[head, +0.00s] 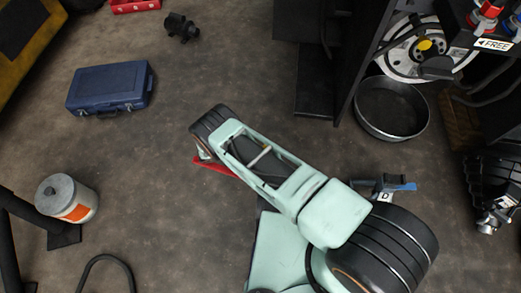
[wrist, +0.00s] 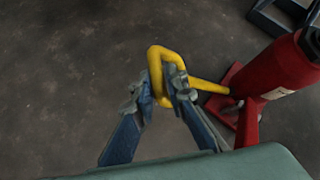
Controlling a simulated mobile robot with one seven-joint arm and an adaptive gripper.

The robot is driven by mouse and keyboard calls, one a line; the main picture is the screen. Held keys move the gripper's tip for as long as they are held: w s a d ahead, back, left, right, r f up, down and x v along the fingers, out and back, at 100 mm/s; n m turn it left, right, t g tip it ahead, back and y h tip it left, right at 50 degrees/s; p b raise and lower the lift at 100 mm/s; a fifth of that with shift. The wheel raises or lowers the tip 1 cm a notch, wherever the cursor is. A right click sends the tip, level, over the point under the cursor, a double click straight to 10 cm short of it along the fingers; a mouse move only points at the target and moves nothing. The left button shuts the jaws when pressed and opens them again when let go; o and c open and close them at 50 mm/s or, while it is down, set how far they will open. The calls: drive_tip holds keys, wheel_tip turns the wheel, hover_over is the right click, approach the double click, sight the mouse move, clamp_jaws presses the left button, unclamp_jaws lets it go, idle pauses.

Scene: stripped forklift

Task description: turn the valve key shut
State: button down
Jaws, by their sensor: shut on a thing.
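The valve key is a yellow bent-rod loop (wrist: 155,58) in the middle of the wrist view. Its straight shank runs right toward a red cylinder (wrist: 283,68) on a red base. My gripper (wrist: 158,92) has its blue-grey fingers on both sides of the loop's lower part and is shut on it. The far end of the shank reaches the red base beside the cylinder; the exact joint is unclear. In the head view my arm covers the gripper and the key. Only a red piece (head: 214,166) shows beside the arm.
A blue case (head: 110,88) lies on the floor at left, with a white canister (head: 67,198) below it. A dark metal frame (head: 318,65) and a round pan (head: 391,108) stand at upper right. The floor between case and arm is clear.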

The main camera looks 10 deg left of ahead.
drive_tip(key=shift+a+f, duration=0.15)
idle(0.4)
drive_tip(key=c, duration=2)
unclamp_jaws()
drive_tip(key=shift+o, duration=0.2)
drive_tip(key=shift+r, duration=5)
wheel_tip(320, 180, up, 15)
drive_tip(key=p, duration=0.9)
